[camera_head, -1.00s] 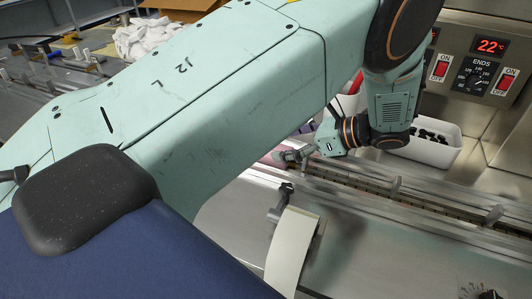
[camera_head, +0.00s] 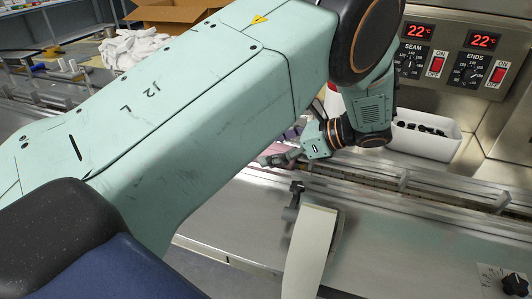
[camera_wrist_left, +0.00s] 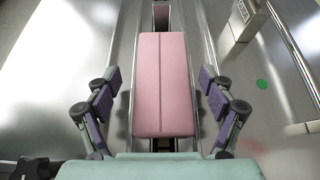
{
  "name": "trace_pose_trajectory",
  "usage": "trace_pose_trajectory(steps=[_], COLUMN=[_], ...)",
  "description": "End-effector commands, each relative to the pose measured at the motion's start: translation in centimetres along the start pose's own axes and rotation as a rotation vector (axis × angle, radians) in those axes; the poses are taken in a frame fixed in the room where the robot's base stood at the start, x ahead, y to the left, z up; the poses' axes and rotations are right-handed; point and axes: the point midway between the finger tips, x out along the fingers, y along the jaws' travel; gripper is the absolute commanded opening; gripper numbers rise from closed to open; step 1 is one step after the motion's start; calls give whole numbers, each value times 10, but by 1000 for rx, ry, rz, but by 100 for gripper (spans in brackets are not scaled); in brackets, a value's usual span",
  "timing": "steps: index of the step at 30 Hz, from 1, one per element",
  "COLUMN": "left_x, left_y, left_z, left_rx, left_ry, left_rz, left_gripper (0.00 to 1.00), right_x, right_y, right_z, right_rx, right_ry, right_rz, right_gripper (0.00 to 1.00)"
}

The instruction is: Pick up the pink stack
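The pink stack (camera_wrist_left: 160,85) is a long block with a lengthwise seam, lying in a narrow metal channel in the left wrist view. My left gripper (camera_wrist_left: 159,88) is open, with one finger on each side of the stack. A gap shows between each finger and the stack's sides, so it is not gripped. In the head view my left gripper (camera_head: 279,158) is low over the rails of the conveyor, and my own arm covers much of the scene there. I cannot make out the stack clearly in that view. My right gripper is in neither view.
A white bin (camera_head: 425,141) with dark items stands behind the rails, below a control panel (camera_head: 450,50) with red readouts. A curved pale strip (camera_head: 308,255) is in front of the rails. Metal guide rails (camera_wrist_left: 203,40) run along both sides of the channel.

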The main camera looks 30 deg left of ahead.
Motion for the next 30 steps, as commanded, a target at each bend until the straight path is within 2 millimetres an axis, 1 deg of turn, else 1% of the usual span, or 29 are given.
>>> trace_pose_trajectory(steps=[1, 2, 12, 15, 20, 23, 26, 30], left_x=[0, 0, 0, 1, 2, 0, -6, -20], left_y=[0, 0, 0, 0, 1, 1, 1, 1], left_z=[-1, -1, 0, 0, 1, 5, 16, 41], left_rx=[0, 0, 0, 0, 0, -2, -3, -4], left_ry=[0, 0, 0, 0, 0, 1, 1, 0], left_rz=[0, 0, 0, 0, 0, 0, -1, -2], left_gripper=[75, 73, 44, 37, 37, 37, 37, 37], right_x=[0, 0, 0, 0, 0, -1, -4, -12], right_y=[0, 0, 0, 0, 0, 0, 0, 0], right_z=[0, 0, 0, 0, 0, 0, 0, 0], right_rx=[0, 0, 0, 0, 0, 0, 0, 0], right_ry=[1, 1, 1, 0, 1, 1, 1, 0], right_rz=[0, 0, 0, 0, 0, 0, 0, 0], right_gripper=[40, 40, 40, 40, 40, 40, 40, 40])
